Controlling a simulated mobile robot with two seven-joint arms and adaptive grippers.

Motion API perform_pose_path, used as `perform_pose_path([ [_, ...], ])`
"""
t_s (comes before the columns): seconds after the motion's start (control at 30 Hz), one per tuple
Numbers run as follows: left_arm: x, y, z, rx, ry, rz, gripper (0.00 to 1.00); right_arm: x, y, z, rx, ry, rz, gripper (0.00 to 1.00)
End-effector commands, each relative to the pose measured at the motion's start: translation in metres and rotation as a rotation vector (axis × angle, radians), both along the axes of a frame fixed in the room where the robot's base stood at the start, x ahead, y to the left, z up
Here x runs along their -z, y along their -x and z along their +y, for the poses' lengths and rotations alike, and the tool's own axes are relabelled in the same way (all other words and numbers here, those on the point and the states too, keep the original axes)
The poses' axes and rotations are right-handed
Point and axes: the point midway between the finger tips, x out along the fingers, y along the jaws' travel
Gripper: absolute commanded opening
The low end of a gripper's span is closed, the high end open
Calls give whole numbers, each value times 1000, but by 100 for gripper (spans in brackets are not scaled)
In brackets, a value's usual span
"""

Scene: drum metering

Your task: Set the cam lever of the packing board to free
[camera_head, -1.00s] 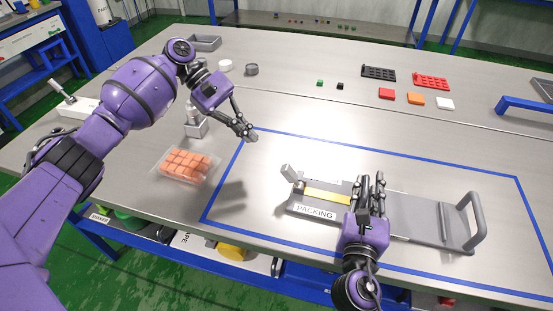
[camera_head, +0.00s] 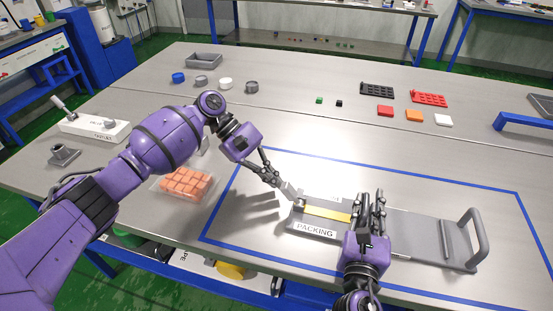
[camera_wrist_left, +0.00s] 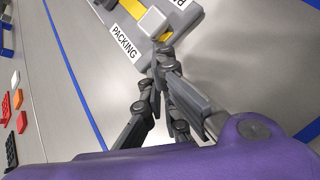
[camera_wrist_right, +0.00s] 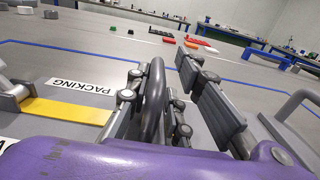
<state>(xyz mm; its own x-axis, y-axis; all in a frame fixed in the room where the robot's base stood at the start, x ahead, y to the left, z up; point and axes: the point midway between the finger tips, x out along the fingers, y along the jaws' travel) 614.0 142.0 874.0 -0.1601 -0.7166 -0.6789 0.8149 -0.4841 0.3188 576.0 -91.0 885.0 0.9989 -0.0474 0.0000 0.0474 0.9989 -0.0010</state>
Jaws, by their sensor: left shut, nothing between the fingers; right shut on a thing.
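The packing board (camera_head: 405,222) is a grey plate with a yellow strip and a PACKING label, inside the blue outline. Its cam lever (camera_head: 289,193) is a light grey block at the left end, tilted up to the left; it also shows in the left wrist view (camera_wrist_left: 153,22). My left gripper (camera_head: 283,189) is shut and empty, its fingertips right beside the lever; whether they touch it I cannot tell. My right gripper (camera_head: 372,203) is shut on a dark grey upright handle (camera_wrist_right: 153,100) in the middle of the board.
A grey end handle (camera_head: 478,236) rises at the board's right end. Small coloured blocks and black and red racks (camera_head: 429,99) lie farther back.

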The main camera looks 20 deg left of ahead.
Motion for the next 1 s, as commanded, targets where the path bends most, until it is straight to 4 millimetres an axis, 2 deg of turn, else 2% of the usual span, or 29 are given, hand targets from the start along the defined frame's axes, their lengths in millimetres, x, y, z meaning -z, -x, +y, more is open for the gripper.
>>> perform_pose_path([
  [1.0,-10,1,-5,4,-122,-3,0,0,0,0,0,-8,1,0],
])
